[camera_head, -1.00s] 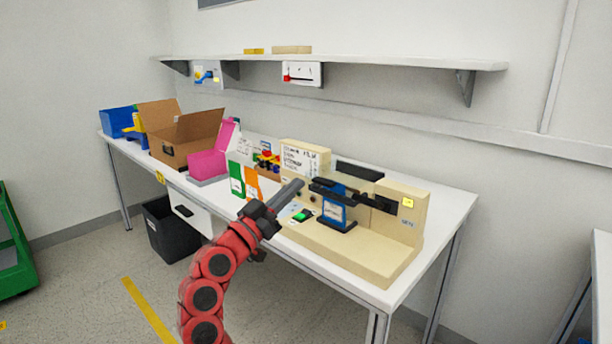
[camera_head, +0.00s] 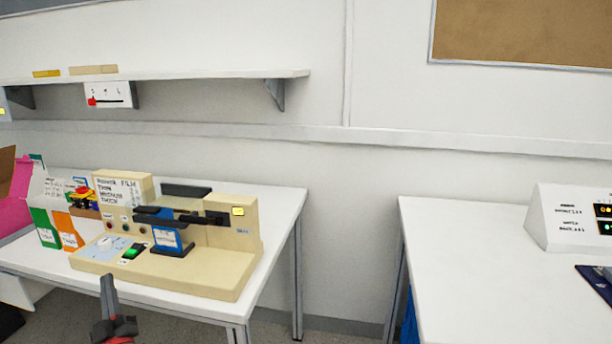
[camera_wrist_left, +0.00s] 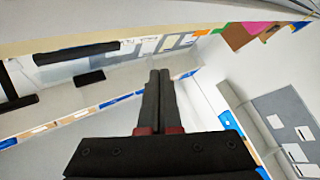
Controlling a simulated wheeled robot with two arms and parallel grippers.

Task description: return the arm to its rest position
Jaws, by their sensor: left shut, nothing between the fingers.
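My left gripper (camera_head: 108,292) is at the lower left of the head view, in front of the table's near edge. Its dark fingers point up, and only the gripper and a bit of red arm show. In the left wrist view the gripper (camera_wrist_left: 158,80) has its two black fingers together, with nothing between them. It is apart from the beige machine (camera_head: 205,277) on the table. My right gripper does not show in any view.
The machine bears a blue block (camera_head: 167,238) and a lit green button (camera_head: 132,251). Green and orange packets (camera_head: 68,231) stand left of it. A second white table (camera_head: 470,290) with a control box (camera_head: 570,222) is at the right, with a gap between the tables.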

